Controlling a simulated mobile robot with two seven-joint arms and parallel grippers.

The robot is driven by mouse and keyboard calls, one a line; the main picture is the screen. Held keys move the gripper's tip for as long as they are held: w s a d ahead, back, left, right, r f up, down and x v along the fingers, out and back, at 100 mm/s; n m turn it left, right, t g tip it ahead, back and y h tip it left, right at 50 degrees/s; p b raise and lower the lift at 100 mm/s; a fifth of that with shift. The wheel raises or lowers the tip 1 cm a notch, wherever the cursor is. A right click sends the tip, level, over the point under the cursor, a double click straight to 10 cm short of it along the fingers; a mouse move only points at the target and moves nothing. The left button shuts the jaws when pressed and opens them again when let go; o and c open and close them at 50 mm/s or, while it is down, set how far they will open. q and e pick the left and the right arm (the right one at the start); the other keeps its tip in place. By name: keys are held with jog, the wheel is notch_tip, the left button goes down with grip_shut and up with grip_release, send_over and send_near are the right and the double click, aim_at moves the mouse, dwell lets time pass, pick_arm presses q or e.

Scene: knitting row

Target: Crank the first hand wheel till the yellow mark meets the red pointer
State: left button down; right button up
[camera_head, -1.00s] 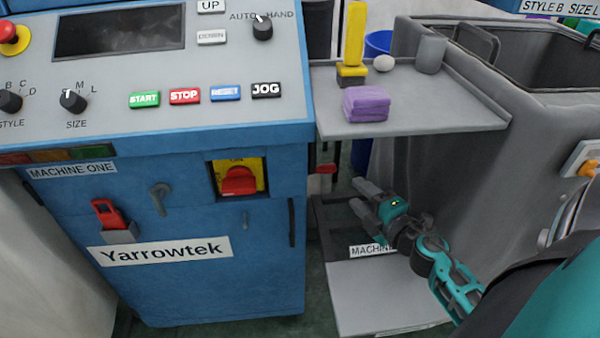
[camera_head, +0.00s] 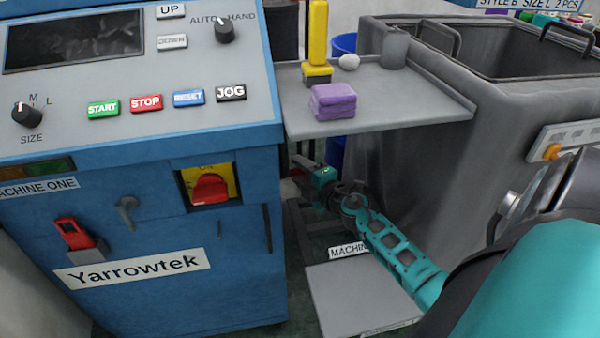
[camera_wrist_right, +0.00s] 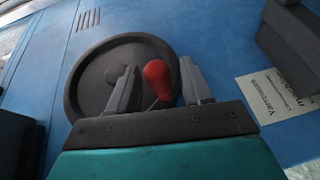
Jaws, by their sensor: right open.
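In the right wrist view, a round black hand wheel (camera_wrist_right: 98,65) is mounted on a blue machine panel. Its red knob (camera_wrist_right: 157,78) sticks out towards my right gripper (camera_wrist_right: 159,68). The gripper is open, and the knob shows between its two fingers, nearer the right one; I cannot tell if either touches it. In the head view, my right gripper (camera_head: 306,172) reaches beside the blue machine (camera_head: 190,262), below the grey shelf, and the wheel is hidden. I see neither a yellow mark nor a red pointer. My left gripper is not in view.
The grey shelf (camera_head: 420,107) juts out above my right forearm and carries a purple folded bundle (camera_head: 333,101). A large grey bin (camera_head: 415,175) stands to the right of the arm. A pale plate (camera_head: 365,298) lies below it.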

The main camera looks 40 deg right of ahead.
jog(key=shift+w, duration=0.3)
jog(key=shift+c, duration=0.4)
grip_shut()
